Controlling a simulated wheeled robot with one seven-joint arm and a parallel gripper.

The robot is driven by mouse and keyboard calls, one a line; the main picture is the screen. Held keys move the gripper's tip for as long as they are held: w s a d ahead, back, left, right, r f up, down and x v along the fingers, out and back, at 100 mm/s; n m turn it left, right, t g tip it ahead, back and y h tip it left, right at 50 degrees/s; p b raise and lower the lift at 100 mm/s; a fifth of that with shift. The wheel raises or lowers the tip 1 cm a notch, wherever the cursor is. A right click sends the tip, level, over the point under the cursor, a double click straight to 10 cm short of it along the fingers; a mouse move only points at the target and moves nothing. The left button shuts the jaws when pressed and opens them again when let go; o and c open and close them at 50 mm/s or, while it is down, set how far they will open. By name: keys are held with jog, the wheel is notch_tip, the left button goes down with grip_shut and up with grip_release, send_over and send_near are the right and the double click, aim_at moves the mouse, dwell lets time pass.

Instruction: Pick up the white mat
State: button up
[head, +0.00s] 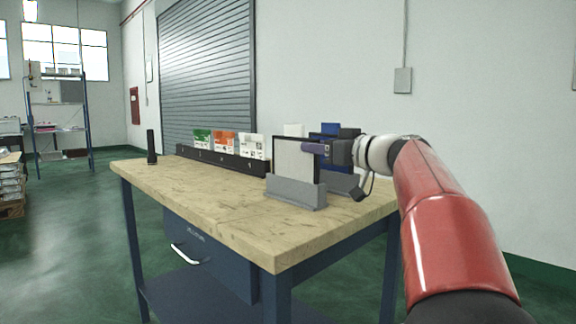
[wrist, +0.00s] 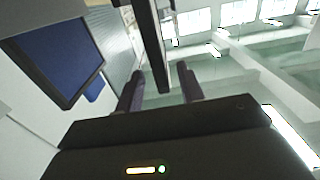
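The white mat (head: 294,160), a flat white panel with a dark border, stands upright in a grey slotted holder (head: 296,191) near the bench's front right. My gripper (head: 316,148) comes from the right, with a purple finger at the mat's upper right edge. In the wrist view the mat shows almost edge-on as a dark strip (wrist: 153,40) between the two fingers of my gripper (wrist: 161,88). The fingers are apart, with a gap visible on each side of the strip. The mat's lower edge is hidden in the holder.
A blue panel (head: 330,129) with a dark frame stands behind the mat; it also shows in the wrist view (wrist: 57,58). A dark rack (head: 222,161) holds several cards at the back. A black cylinder (head: 151,146) stands at the far left. The bench's (head: 215,202) front left is clear.

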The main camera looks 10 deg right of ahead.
aim_at(294, 162)
jog(key=p+x, duration=0.1)
jog(key=x, duration=0.4)
jog(key=shift+a+r, duration=0.15)
jog(key=shift+c, duration=0.2)
grip_shut()
